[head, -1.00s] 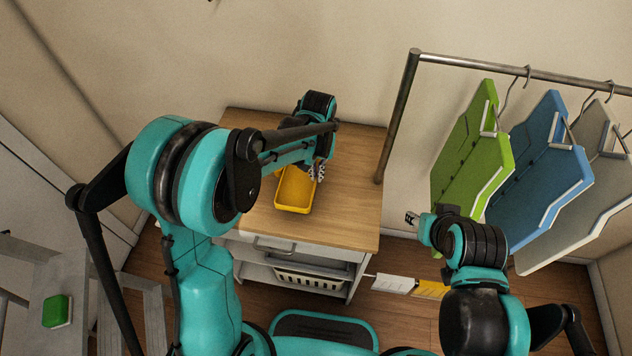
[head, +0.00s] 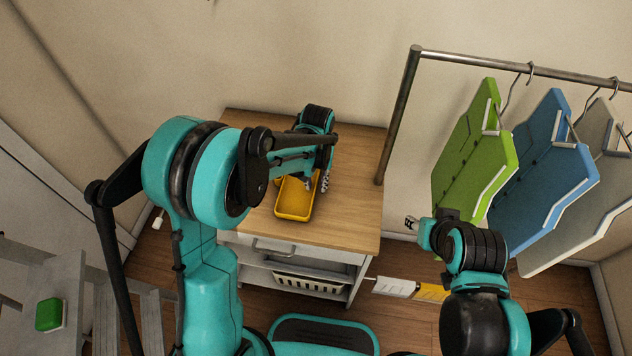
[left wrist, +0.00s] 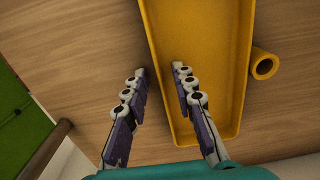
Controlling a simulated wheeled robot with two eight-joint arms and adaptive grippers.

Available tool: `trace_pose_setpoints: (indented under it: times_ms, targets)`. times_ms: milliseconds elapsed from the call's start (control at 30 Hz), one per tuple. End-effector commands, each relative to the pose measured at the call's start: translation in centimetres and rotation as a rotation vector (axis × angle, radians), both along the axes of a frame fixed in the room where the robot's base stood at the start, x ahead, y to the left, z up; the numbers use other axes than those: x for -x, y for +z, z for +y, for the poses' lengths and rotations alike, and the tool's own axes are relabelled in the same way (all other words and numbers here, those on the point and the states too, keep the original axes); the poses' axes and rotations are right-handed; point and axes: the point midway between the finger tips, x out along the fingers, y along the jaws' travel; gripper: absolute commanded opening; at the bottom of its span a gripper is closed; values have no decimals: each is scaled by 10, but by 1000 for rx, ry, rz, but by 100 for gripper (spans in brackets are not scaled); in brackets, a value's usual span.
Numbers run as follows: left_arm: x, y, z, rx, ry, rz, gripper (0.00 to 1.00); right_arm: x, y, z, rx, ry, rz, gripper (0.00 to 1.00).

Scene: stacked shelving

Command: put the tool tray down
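The yellow tool tray (head: 293,211) rests on the wooden top of the cabinet (head: 348,205). In the left wrist view the tray (left wrist: 215,70) fills the upper middle. My left gripper (head: 318,184) is open at the tray's right side in the head view. In the left wrist view its fingers (left wrist: 160,72) are spread on either side of a tray wall, one outside and one over the inside. Both appear clear of the wall. My right gripper (head: 411,222) is off to the right, away from the tray; its fingers are too small to judge.
A short yellow tube-like piece (left wrist: 264,64) sits beside the tray in the left wrist view. A metal rail (head: 510,68) holds green (head: 475,160), blue (head: 545,170) and grey hanging panels on the right. The cabinet top right of the tray is bare.

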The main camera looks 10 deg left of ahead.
Motion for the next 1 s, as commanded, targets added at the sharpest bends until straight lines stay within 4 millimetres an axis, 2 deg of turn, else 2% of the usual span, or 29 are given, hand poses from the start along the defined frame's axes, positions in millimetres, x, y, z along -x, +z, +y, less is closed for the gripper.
trace_pose_setpoints:
  times_ms: [167,267,700,1000]
  targets:
    - [0,2,0,0,0,0,26,0,2,0,0,0,0,40]
    - [0,11,0,0,0,0,26,0,6,0,0,0,0,40]
    - [0,102,-1,0,0,0,26,0,33,0,0,0,0,40]
    - [7,132,4,5,2,-22,26,0,38,0,0,0,0,40]
